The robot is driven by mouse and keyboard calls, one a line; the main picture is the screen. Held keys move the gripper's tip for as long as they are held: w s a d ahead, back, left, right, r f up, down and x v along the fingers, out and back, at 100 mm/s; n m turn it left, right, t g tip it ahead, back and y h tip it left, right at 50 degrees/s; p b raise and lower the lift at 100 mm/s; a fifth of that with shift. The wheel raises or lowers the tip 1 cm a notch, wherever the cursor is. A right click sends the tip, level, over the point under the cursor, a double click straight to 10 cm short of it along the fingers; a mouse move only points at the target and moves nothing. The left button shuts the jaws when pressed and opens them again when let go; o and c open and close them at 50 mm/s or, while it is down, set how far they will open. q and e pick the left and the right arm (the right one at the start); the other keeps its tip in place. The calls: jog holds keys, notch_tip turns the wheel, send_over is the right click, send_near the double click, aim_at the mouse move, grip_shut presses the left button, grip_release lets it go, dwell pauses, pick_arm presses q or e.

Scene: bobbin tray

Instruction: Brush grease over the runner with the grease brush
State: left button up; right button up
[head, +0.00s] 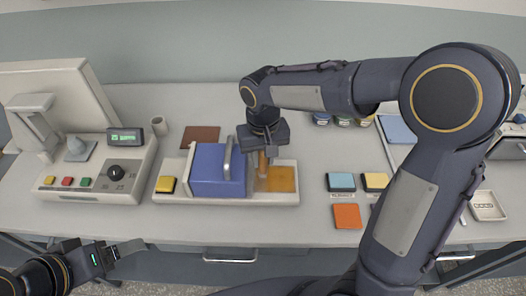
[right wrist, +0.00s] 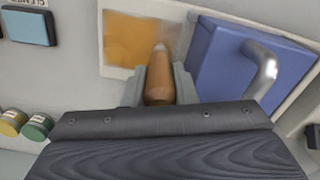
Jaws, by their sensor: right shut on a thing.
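My right gripper (head: 263,155) is shut on the brown wooden handle of the grease brush (head: 262,163). The right wrist view shows the brush (right wrist: 158,88) between the fingers, its far end over an orange-brown patch (right wrist: 128,40). I cannot tell whether the bristles touch it. The patch (head: 283,179) lies on the right part of a long pale base (head: 225,199), which seems to be the runner. A blue block (head: 213,171) with a grey metal handle sits on the base, just left of the brush. My left gripper (head: 122,250) is low at the left, its opening unclear.
A control box (head: 95,185) with buttons and a knob stands left. Blue (head: 341,182), yellow (head: 375,182) and orange (head: 347,216) pads lie to the right. Small jars (head: 343,121) stand behind.

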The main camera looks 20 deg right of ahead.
jog(key=shift+s+a, duration=0.2)
jog(key=shift+s, duration=0.45)
jog(key=shift+s+a, duration=0.2)
jog(key=shift+s, duration=0.4)
notch_tip(320, 180, up, 4)
jog(key=p, duration=0.3)
jog(key=shift+r, duration=0.25)
